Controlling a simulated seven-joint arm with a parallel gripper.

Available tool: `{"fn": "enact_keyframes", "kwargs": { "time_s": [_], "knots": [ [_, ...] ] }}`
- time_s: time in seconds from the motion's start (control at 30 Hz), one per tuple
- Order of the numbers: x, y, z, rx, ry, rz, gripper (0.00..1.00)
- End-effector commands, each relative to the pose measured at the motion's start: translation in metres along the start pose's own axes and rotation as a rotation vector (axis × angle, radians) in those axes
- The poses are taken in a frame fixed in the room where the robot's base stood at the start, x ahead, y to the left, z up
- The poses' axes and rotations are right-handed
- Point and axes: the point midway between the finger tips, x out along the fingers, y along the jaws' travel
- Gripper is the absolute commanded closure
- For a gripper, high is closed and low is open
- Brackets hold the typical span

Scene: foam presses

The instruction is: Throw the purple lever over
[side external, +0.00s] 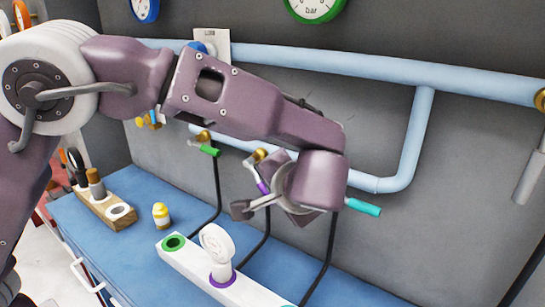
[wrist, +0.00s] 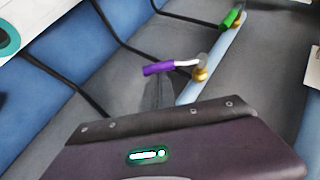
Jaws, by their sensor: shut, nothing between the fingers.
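The purple lever (side external: 262,187) hangs from a brass valve on the light blue pipe, its grip pointing down; my gripper partly covers it. In the wrist view the purple lever (wrist: 158,69) lies across the picture, its metal stem running right to the brass valve (wrist: 201,73). My gripper (side external: 240,209) is shut and empty, close to the lever's grip in the side view. In the wrist view my dark fingers (wrist: 158,88) show just below the purple grip. I cannot tell whether they touch it.
A green lever (side external: 209,151) is on the same pipe to the left, and a teal lever (side external: 363,207) to the right. Below, a white block (side external: 190,262) holds a white handled part (side external: 217,243). Dark hoses run down the wall to the blue bench (side external: 130,232). A yellow bottle (side external: 161,215) stands there.

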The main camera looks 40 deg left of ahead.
Motion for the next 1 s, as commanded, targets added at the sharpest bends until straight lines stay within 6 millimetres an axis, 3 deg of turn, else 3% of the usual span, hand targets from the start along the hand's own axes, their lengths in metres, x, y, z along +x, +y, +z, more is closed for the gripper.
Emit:
{"fn": "enact_keyframes", "kwargs": {
  "time_s": [0.47, 1.0],
  "knots": [
    [0.03, 0.011, 0.02, 0.009, -0.003, -0.013, 1.0],
    [0.052, 0.009, 0.035, 0.008, -0.002, -0.011, 1.0]
  ]
}}
